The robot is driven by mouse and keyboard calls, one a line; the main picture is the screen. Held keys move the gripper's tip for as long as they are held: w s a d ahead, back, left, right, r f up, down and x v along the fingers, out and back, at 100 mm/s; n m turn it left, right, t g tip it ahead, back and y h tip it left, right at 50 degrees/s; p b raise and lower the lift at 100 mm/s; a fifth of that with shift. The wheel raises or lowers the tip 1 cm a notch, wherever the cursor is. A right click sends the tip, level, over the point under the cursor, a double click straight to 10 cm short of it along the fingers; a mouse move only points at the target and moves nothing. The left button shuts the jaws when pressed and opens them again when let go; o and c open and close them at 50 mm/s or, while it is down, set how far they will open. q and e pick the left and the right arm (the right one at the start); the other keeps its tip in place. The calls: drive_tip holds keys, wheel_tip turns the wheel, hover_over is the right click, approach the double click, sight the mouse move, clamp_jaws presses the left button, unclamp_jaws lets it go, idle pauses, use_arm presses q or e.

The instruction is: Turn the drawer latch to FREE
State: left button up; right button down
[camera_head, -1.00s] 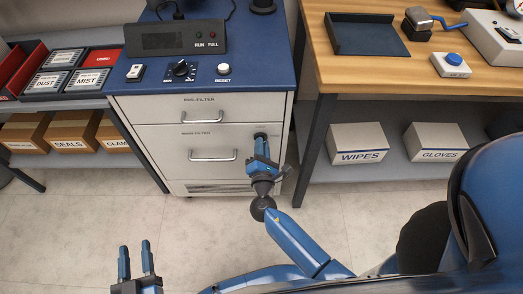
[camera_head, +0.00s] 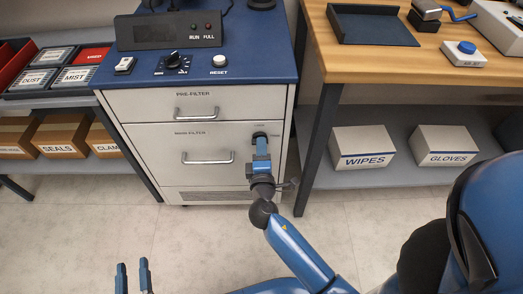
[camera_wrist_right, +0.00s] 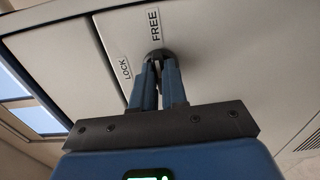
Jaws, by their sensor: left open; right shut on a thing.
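The dark drawer latch (camera_head: 259,137) is at the upper right of the MAIN FILTER drawer front (camera_head: 160,160). My right gripper (camera_head: 261,144) is shut on it, its fingers seen nearly edge-on in the head view. In the right wrist view, the fingers (camera_wrist_right: 159,66) close around the dark latch (camera_wrist_right: 157,54), with the LOCK label (camera_wrist_right: 125,68) to its left and the FREE label (camera_wrist_right: 155,24) above. The fingers hide much of the latch, so I cannot tell exactly where it points. My left gripper (camera_head: 132,264) is open and empty at the bottom left.
The drawer handle (camera_head: 208,161) is left of my right gripper. The PRE-FILTER drawer (camera_head: 150,103) is above, shut. A wooden workbench (camera_head: 322,60) stands to the right, its leg (camera_head: 318,145) near my right gripper. The floor in front is clear.

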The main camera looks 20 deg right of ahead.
drive_tip(key=shift+m, duration=0.3)
drive_tip(key=c, duration=1.2)
unclamp_jaws()
drive_tip(key=shift+o, duration=0.2)
drive_tip(key=shift+s, duration=0.15)
drive_tip(key=v, duration=1)
drive_tip(key=shift+s+p, duration=0.3)
drive_tip(key=shift+p, duration=0.15)
